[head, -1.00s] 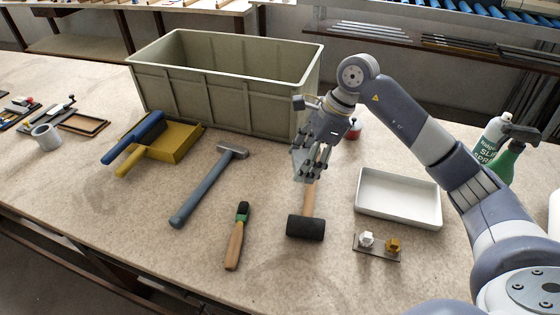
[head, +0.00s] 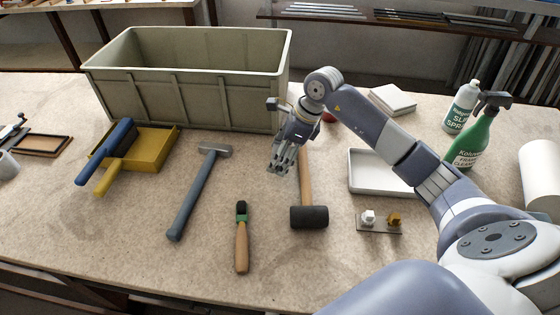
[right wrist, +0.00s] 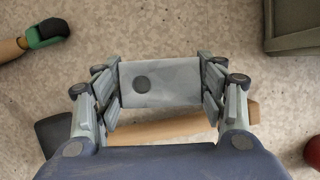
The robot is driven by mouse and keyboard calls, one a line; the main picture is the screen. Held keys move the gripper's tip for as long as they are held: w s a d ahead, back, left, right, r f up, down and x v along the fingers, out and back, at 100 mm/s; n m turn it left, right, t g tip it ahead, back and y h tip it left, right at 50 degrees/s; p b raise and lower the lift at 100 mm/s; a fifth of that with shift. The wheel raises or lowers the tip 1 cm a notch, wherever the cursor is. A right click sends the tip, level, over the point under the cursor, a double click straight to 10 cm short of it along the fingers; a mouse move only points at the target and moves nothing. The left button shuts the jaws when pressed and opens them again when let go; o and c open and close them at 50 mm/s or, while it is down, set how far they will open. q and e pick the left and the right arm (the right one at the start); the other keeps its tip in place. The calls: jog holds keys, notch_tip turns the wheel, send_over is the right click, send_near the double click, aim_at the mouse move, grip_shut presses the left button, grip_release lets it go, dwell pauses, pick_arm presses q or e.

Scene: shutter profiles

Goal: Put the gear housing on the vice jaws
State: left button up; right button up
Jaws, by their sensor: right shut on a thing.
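My right gripper (head: 281,168) is shut on a pale grey rectangular block with a dark round hole, which I take for the gear housing. The housing (right wrist: 175,85) shows between the fingers in the right wrist view; in the head view the fingers mostly hide it. The gripper (right wrist: 160,90) is above the bench, by the wooden handle of a mallet. I cannot make out vice jaws in either view. My left gripper is not in view.
Bare bench shows between the tools.

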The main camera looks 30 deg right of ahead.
aim_at(280, 164)
notch_tip(280, 164, down, 3)
jog(key=shift+a+f+p, duration=0.1)
jog(key=shift+p, duration=0.3)
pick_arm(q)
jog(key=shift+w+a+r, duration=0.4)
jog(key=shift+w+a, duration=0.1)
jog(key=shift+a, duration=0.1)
pick_arm(e)
jog(key=shift+f, duration=0.1)
jog(key=shift+f, duration=0.15)
jog(key=o, duration=1.4)
jog(key=shift+c, duration=0.2)
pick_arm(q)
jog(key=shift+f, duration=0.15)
